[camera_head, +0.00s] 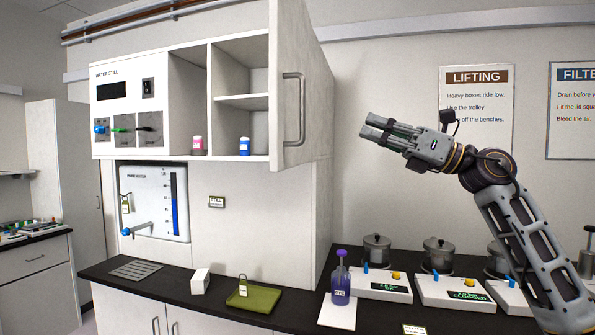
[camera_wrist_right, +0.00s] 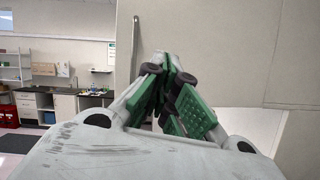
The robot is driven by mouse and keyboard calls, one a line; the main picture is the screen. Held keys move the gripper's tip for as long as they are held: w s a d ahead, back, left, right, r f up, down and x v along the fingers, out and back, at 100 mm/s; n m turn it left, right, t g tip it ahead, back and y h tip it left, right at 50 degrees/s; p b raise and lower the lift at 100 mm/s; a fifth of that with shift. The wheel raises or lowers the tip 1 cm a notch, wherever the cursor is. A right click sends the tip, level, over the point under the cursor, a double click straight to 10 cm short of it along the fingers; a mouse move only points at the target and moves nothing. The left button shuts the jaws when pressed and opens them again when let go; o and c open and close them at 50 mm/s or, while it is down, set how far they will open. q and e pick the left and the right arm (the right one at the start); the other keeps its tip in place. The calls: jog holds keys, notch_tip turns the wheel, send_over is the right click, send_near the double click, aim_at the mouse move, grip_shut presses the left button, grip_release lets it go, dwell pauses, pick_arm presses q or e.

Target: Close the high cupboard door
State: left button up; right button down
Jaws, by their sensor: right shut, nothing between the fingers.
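The high cupboard door (camera_head: 309,70) stands open at the right end of the white wall cupboard, swung out from its front. Its outer face and vertical metal bar handle (camera_head: 290,108) face right, and the shelves behind it are exposed. My right gripper (camera_head: 368,127) is in the air to the right of the door, apart from it in the head view, with its fingers pointing left. Its green-padded fingers are shut and empty in the right wrist view (camera_wrist_right: 170,66). There a pale panel (camera_wrist_right: 215,60) fills the space beyond the fingers, with a thin vertical bar (camera_wrist_right: 134,48) near its left edge. My left gripper is out of view.
A pink-labelled bottle (camera_head: 198,146) and a blue one (camera_head: 245,146) stand in the open cupboard. Below, the dark bench holds a green tray (camera_head: 262,300), a purple bottle (camera_head: 341,280) and several devices with metal pots. The air around the door is clear.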

aim_at(284, 169)
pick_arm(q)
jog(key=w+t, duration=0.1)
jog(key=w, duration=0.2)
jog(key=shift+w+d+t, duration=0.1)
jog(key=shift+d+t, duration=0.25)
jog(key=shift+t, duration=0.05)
pick_arm(e)
notch_tip(284, 169, down, 8)
jog(key=s+a+n+g+h, duration=0.2)
jog(key=n+g+h, duration=0.1)
jog(key=n, duration=0.1)
jog(key=shift+s+a+f+g+h, duration=0.2)
jog(key=shift+g+h, duration=0.1)
jog(key=shift+g, duration=0.1)
